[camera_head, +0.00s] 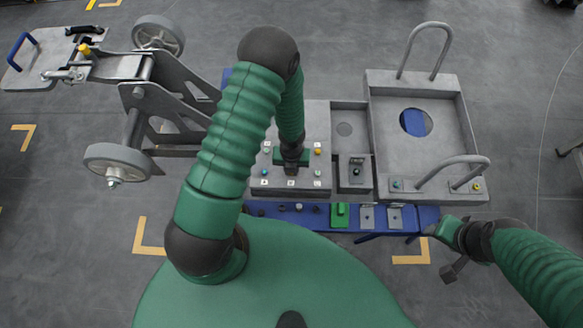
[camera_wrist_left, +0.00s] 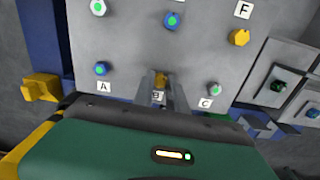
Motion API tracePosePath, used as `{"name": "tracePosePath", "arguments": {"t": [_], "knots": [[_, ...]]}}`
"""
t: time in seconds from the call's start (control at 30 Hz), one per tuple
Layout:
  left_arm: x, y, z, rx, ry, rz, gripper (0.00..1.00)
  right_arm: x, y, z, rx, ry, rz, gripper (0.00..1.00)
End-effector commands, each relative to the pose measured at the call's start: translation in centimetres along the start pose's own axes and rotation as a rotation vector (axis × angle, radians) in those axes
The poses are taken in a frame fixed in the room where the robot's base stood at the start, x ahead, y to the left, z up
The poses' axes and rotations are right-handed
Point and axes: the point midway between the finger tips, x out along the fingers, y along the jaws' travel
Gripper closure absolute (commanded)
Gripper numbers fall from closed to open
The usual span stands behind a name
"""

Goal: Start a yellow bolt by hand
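My left gripper (camera_head: 291,170) points down at the front middle of the grey bolt plate (camera_head: 316,115). In the left wrist view its two fingers (camera_wrist_left: 161,84) stand close on either side of a yellow bolt (camera_wrist_left: 161,78), at the spot labelled B. They look closed on its head; the bolt's lower part is hidden, so its depth in the plate cannot be told. A second yellow bolt (camera_wrist_left: 238,38) sits near label F, also visible in the head view (camera_head: 318,152). My right gripper (camera_head: 448,233) hangs off the front right, away from the plate; its fingers are unclear.
Blue bolts (camera_wrist_left: 172,19) and light-grey bolts (camera_wrist_left: 98,7) with green centres sit around the held bolt. A grey tray (camera_head: 385,140) with hoop handles stands to the right. A blue rail (camera_head: 270,213) runs along the front. A wheeled metal frame (camera_head: 140,100) is at left.

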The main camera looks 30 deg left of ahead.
Motion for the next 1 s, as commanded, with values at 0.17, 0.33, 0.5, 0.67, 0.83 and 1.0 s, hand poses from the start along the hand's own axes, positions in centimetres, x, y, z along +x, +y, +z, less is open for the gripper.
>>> {"name": "tracePosePath", "arguments": {"t": [0.17, 0.33, 0.5, 0.67, 0.83, 1.0], "knots": [[0.0, 0.0, 0.0, -0.002, 0.0, 0.0, 0.59, 0.0, 0.0, 0.0, 0.0, 0.0, 0.0, 0.48], [0.0, 0.0, 0.0, -0.002, 0.0, 0.0, 0.58, 0.0, 0.0, 0.0, 0.0, 0.0, 0.0, 0.48], [-0.3, 0.0, 0.1, -0.003, 0.0, -0.001, 0.58, -0.1, 0.0, 0.0, 0.0, 0.0, 0.0, 0.48], [-3.1, 0.0, 0.1, -0.007, -0.002, -0.003, 0.58, -1.1, 0.0, -0.3, 0.0, 0.0, 0.0, 0.48], [-8.3, 0.0, 0.2, -0.007, -0.003, -0.003, 0.58, -2.9, 0.0, -0.7, 0.0, 0.0, 0.0, 0.48], [-13.1, 0.0, 0.2, -0.006, -0.002, -0.002, 0.58, -4.4, 0.0, -1.0, 0.0, 0.0, 0.0, 0.48]]}}
